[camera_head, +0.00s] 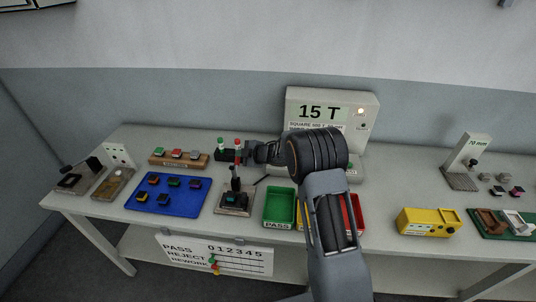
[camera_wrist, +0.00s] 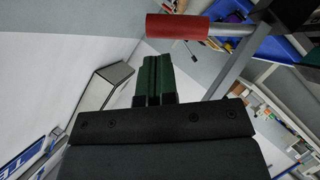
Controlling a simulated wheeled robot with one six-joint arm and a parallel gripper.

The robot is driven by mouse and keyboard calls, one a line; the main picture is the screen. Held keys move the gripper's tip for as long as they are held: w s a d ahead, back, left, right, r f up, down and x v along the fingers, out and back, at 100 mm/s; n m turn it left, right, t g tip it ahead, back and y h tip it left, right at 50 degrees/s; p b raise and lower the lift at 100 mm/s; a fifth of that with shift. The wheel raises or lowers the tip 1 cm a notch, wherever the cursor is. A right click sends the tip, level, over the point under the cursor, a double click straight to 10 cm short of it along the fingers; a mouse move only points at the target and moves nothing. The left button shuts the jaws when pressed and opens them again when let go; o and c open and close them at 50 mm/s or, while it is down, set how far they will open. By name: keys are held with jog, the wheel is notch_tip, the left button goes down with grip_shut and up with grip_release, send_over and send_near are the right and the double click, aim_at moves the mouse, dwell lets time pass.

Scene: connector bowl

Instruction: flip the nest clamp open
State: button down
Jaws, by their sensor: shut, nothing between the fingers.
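The nest clamp stands on a small fixture (camera_head: 235,204) between the blue mat and the green bin. Its lever rises upright, with a red grip (camera_head: 238,145) at the top. In the wrist view the red grip (camera_wrist: 177,26) lies across the top of the picture, with a grey rod running right from it. My gripper (camera_head: 252,150) reaches in from the right, close beside the red grip. Its green fingers (camera_wrist: 153,80) are together and empty. In the wrist view the grip appears beyond their tips, with a visible gap. Contact cannot be told from the head view.
A black block (camera_head: 226,156) with a green-topped post stands behind the lever. The blue mat (camera_head: 150,204) with several small parts is to the left. The green PASS bin (camera_head: 279,224) is to the right. A 15 T display unit (camera_head: 365,103) stands behind my arm.

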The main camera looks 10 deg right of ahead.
jog(key=w+r+b+v, duration=0.1)
jog(key=r+b+v, duration=0.1)
jog(key=v, duration=1.9)
jog(key=shift+d+r, duration=0.35)
